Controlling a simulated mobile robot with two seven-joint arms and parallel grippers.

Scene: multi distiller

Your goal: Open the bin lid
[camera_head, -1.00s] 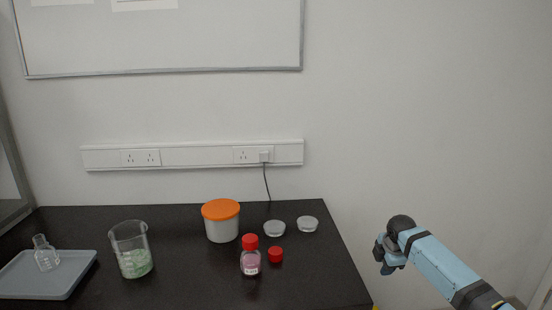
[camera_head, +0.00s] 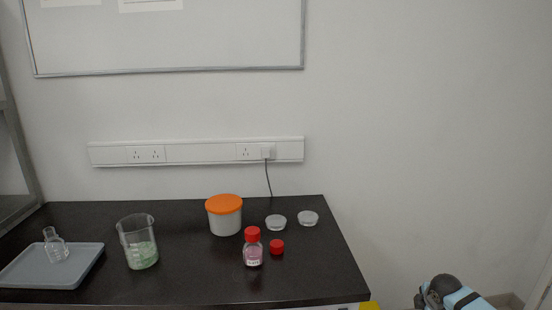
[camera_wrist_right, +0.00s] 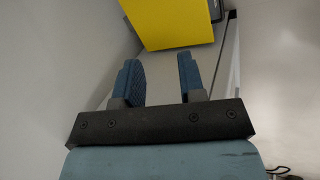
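A yellow panel (camera_wrist_right: 175,22), which looks like part of the bin, is at the top of the right wrist view, beyond my fingertips. I cannot tell whether it is the lid or the body. A small yellow corner (camera_head: 369,305) also shows at the bottom of the head view, by the table's right front corner. My right gripper (camera_wrist_right: 157,60) is open and empty, with a gap between its fingers and the yellow panel. In the head view only the wrist of my right arm shows at the bottom right. My left gripper is not in view.
The black table (camera_head: 180,293) holds a grey tray (camera_head: 35,274), a glass beaker (camera_head: 139,243), an orange-lidded tub (camera_head: 224,215) and a red-capped bottle (camera_head: 252,248). A pale wall stands behind. A cardboard-coloured box edge (camera_head: 508,301) shows at the lower right.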

